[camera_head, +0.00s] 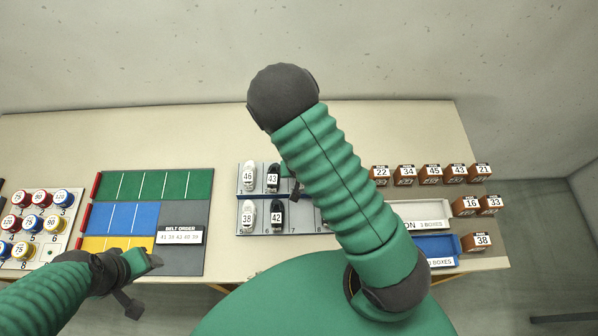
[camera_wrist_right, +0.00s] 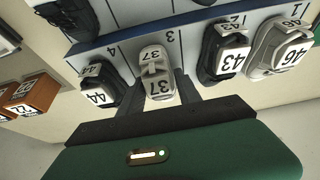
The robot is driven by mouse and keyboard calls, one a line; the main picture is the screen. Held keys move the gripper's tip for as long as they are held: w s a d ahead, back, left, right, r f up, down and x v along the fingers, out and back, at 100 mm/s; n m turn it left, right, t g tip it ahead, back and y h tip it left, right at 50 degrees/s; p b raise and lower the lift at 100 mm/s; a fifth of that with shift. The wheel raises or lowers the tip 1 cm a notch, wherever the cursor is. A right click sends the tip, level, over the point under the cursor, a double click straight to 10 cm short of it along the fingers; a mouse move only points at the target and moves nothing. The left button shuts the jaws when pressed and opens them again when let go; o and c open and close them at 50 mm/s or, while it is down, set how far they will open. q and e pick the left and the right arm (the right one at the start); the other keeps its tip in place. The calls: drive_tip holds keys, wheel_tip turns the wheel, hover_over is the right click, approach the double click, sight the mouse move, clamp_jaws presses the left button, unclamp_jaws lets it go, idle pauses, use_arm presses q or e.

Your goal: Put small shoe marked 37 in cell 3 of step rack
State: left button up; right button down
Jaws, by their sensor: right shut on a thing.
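The light shoe marked 37 (camera_wrist_right: 157,78) is between the dark fingers of my right gripper (camera_wrist_right: 160,98) in the right wrist view. The gripper is shut on it. The shoe is at the cell marked 3 of the step rack (camera_wrist_right: 140,45), between the dark shoes marked 44 and 43; whether it rests on the rack floor I cannot tell. In the head view, my right arm hides the shoe and much of the rack (camera_head: 297,219). My left gripper (camera_head: 152,262) is low over the table, left of the rack; its finger opening is unclear.
Dark shoe 44 (camera_wrist_right: 100,88), dark shoe 43 (camera_wrist_right: 225,55) and light shoe 46 (camera_wrist_right: 280,50) stand beside it. Shoes 38 (camera_head: 248,217) and 42 (camera_head: 277,217) are in the front row. Brown boxes (camera_head: 404,175) and trays (camera_head: 425,210) stand right; a coloured board (camera_head: 183,215) lies left.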

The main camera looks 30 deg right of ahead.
drive_tip(key=shift+d+f, duration=0.35)
drive_tip(key=shift+f, duration=0.1)
drive_tip(key=shift+d, duration=0.15)
drive_tip(key=c, duration=1.3)
unclamp_jaws()
drive_tip(key=o, duration=0.5)
drive_tip(key=shift+a, duration=0.35)
drive_tip(key=shift+c, duration=0.2)
drive_tip(key=shift+a+r, duration=0.15)
drive_tip(key=shift+a, duration=0.2)
drive_tip(key=v, duration=0.5)
drive_tip(key=shift+w+d+r+b, duration=0.1)
drive_tip(key=shift+d+b, duration=0.2)
drive_tip(key=shift+d, duration=0.1)
drive_tip(key=s+a+r+n+g+y, duration=0.1)
drive_tip(key=s+a+r+n, duration=0.25)
drive_tip(key=r, duration=0.35)
drive_tip(key=s+a+r+n+y, duration=0.1)
drive_tip(key=s+a+r+n, duration=0.2)
drive_tip(key=s+r, duration=0.3)
use_arm(q)
drive_tip(key=f+b, duration=0.3)
drive_tip(key=shift+d+f, duration=0.2)
drive_tip(key=shift+f, duration=0.1)
use_arm(e)
drive_tip(key=w+f, duration=0.1)
drive_tip(key=f, duration=0.1)
drive_tip(key=shift+w+a+f, duration=0.3)
drive_tip(key=shift+w, duration=0.05)
